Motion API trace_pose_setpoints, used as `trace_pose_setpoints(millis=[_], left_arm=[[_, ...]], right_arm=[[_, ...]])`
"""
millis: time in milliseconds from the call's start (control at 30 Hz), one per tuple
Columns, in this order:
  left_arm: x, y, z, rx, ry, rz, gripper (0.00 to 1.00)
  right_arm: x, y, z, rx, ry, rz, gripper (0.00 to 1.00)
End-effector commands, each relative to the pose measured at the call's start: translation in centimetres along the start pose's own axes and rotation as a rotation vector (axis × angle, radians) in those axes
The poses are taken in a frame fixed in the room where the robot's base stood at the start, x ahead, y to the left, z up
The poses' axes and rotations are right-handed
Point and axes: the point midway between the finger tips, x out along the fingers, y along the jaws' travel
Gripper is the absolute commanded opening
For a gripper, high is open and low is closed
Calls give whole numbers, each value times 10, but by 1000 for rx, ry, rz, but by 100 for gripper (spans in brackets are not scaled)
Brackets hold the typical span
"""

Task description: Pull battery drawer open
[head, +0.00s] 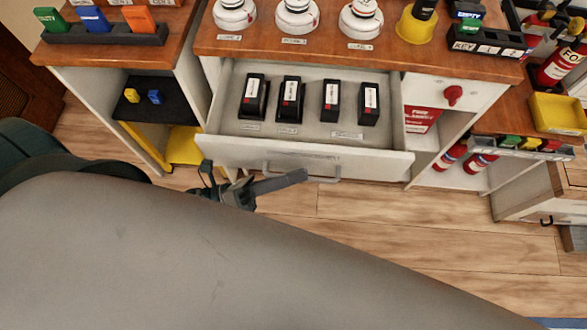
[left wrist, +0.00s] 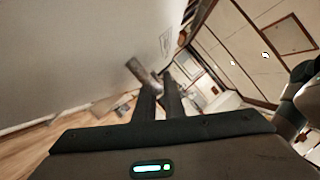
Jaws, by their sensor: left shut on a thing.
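The battery drawer (head: 305,158) is white and stands pulled out from under the wooden counter, with its inside showing. Several black battery packs (head: 330,98) with white and red labels stand in it. A grey bar handle (head: 325,180) runs along its front. My left gripper (head: 290,182) is at the left part of this handle and shut on it. In the left wrist view its fingers (left wrist: 162,88) meet near a grey bar, and the exact contact is hard to see. My right gripper is not in view.
White round detectors (head: 297,18) and a yellow cup (head: 416,28) stand on the counter (head: 220,42) above. A red knob (head: 452,95) sits right of the drawer. Fire extinguishers (head: 480,160) stand on a lower shelf. Wooden floor in front is clear.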

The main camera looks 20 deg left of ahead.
Motion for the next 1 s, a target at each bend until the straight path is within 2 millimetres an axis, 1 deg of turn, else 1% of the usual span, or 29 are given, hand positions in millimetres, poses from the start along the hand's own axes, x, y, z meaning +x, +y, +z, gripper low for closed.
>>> trace_pose_setpoints(millis=[67,100,133,733,867,1000], left_arm=[[0,1,0,0,1,2,0],[0,1,0,0,1,2,12],[0,1,0,0,1,2,17],[-1,1,0,0,0,1,17],[-7,2,0,0,1,2,17],[-21,2,-1,0,0,3,17]], right_arm=[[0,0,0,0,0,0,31],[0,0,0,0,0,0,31],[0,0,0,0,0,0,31],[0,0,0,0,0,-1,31],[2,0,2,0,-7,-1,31],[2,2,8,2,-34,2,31]])
